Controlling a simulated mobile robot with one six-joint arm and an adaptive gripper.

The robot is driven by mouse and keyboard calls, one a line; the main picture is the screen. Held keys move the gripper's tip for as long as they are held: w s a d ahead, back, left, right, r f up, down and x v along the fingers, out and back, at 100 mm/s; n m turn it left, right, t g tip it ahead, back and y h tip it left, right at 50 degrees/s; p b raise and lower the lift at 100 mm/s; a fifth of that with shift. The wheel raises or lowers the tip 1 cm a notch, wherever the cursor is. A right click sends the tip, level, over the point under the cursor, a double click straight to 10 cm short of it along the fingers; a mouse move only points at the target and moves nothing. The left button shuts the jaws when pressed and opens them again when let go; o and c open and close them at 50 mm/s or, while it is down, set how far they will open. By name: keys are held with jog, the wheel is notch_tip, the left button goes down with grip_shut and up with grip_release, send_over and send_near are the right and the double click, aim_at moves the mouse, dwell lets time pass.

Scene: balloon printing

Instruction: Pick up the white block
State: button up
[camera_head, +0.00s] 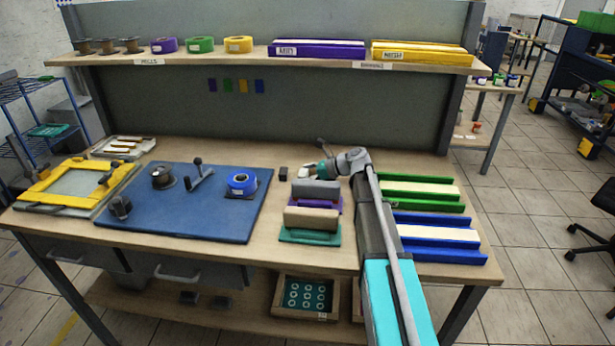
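A small whitish piece (304,173) shows at the left end of my arm, just behind the grey block. It may be the white block or part of the hand; it is too small to tell. My gripper (318,168) is low over the table behind the grey block, with teal and grey parts in view. Its fingers are not clear enough to show whether they are open or shut. The grey block (317,188) sits on a purple base (328,206). A beige block (311,217) sits on a green base (311,238) in front of it.
A small dark block (283,173) stands left of my gripper. A blue mat (215,215) with a blue roll (242,182) lies further left. Green rails (425,205) and blue rails (440,252) hold pale bars right of my arm. The shelf (240,57) spans the back.

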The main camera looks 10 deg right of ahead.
jog(key=shift+f, duration=0.15)
jog(key=c, duration=0.9)
jog(key=shift+r, duration=0.2)
jog(key=shift+w+r+p, duration=0.1)
jog(key=shift+r+p, duration=0.6)
jog(key=shift+p, duration=0.3)
jog(key=s+a+r+p, duration=0.1)
jog(key=s+r+p, duration=0.2)
jog(key=s, duration=0.1)
jog(key=s+a+r+p, duration=0.2)
jog(key=s+r+p, duration=0.2)
jog(key=s+a+r+p, duration=0.1)
jog(key=s+r+p, duration=0.3)
jog(key=s, duration=0.1)
jog(key=shift+s+a+r, duration=0.1)
jog(key=shift+a, duration=0.3)
